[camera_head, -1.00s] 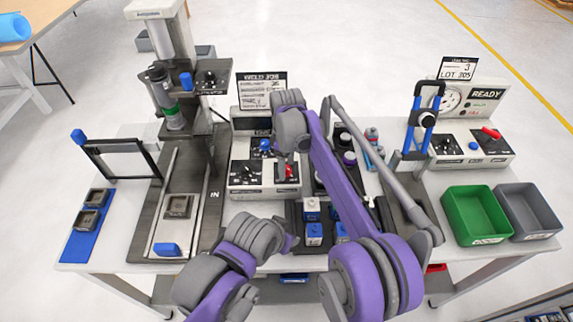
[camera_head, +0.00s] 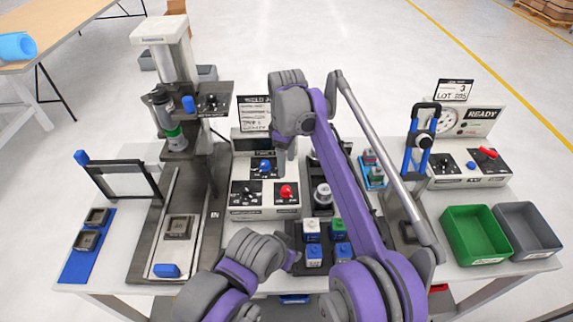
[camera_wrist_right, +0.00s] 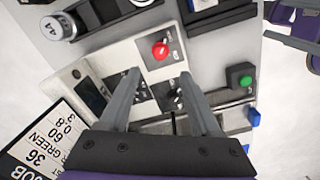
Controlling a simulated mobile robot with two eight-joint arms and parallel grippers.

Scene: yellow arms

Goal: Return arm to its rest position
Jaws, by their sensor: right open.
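My right arm (camera_head: 345,185), purple and grey, reaches up from the lower right and bends at a grey wrist. Its gripper (camera_head: 285,150) hangs above the back of the white weld control box (camera_head: 248,212), apart from its knobs. In the right wrist view the two grey fingers (camera_wrist_right: 160,92) are spread, with nothing between them; the box's panel with a red knob (camera_wrist_right: 160,50) lies beyond. My left arm (camera_head: 235,275) is folded low at the front centre; its fingertips are too unclear to read.
A press stand (camera_head: 175,140) is left of the box. A tray of several blue, white and green blocks (camera_head: 325,240) lies right of it. A leak tester (camera_head: 465,150), a green bin (camera_head: 473,235) and a grey bin (camera_head: 527,230) are at the right.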

